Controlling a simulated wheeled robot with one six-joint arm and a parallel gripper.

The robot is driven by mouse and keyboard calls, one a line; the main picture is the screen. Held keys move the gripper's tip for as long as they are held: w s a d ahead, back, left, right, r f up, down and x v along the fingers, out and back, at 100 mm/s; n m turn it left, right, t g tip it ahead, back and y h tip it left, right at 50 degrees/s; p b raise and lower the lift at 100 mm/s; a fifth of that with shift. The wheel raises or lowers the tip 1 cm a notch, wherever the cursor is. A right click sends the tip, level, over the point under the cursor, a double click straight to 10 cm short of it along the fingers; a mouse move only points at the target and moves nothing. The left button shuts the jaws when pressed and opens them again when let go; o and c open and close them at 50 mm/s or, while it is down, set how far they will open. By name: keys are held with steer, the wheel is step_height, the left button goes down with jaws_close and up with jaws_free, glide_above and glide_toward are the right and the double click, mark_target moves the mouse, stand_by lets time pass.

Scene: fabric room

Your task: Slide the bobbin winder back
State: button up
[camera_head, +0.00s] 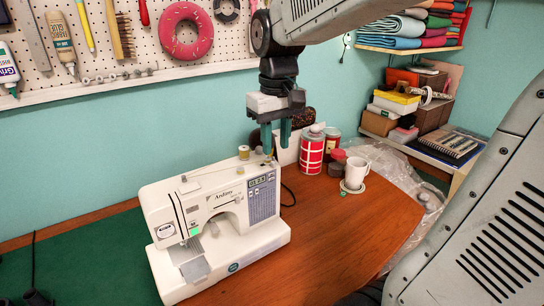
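A white sewing machine (218,222) stands at the table's left part. On top of its right end are a yellow thread spool (244,153) and, just right of it, a small pale part (259,150) that looks like the bobbin winder. It is small, and I cannot tell its exact position on its slide. My gripper (276,149) points down over the machine's right end, with its two teal fingers apart and nothing seen between them. The left finger is close beside the small part; I cannot tell whether they touch.
Right of the machine, a red-and-white can (312,150), a dark jar and a white mug (355,172) stand on the wooden table (340,235). A pegboard (120,45) hangs behind. The table's front right is clear.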

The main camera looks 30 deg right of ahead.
glide_toward(273, 162)
steer(key=shift+s+a+f, duration=0.15)
steer(key=shift+f, duration=0.05)
steer(key=shift+w+f, duration=0.2)
steer(key=shift+w, duration=0.05)
steer(key=f, duration=0.7)
steer(key=shift+d+f, duration=0.2)
steer(key=shift+f, duration=0.1)
jaws_close()
